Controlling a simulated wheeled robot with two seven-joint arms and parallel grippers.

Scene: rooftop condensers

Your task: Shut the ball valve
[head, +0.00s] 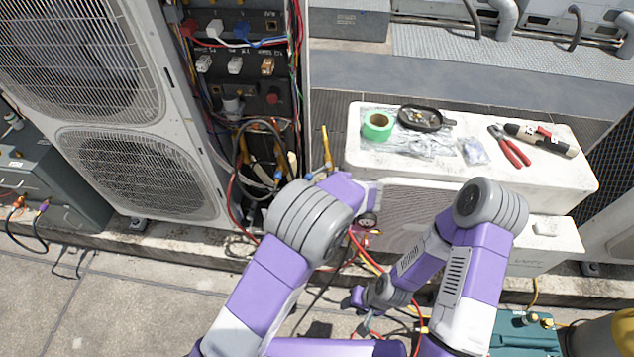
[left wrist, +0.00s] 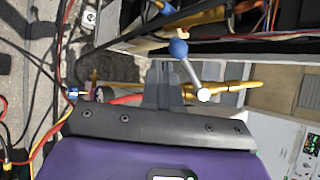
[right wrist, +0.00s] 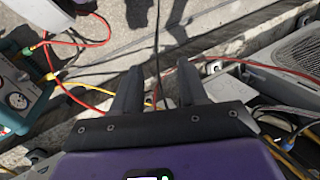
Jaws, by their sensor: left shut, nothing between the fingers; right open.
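In the left wrist view, a silver lever with a blue knob (left wrist: 179,49) stands over a brass pipe (left wrist: 232,86); it appears to be the ball valve's handle. It slants across the pipe's line in this view. My left gripper (left wrist: 163,70) is shut and empty, its fingertips just beside the lever; I cannot tell whether they touch. In the head view the left gripper is hidden behind my wrist. A brass pipe (head: 326,148) rises there beside the open cabinet. My right gripper (right wrist: 160,72) is open and empty above the paving, low down in the head view (head: 354,302).
A white condenser (head: 145,130) stands left of the open electrical cabinet (head: 235,80). A white unit (head: 370,165) to the right bears green tape (head: 378,126), a black tray (head: 420,118) and red pliers (head: 510,148). Hoses and a gauge set (right wrist: 18,100) lie near my right gripper.

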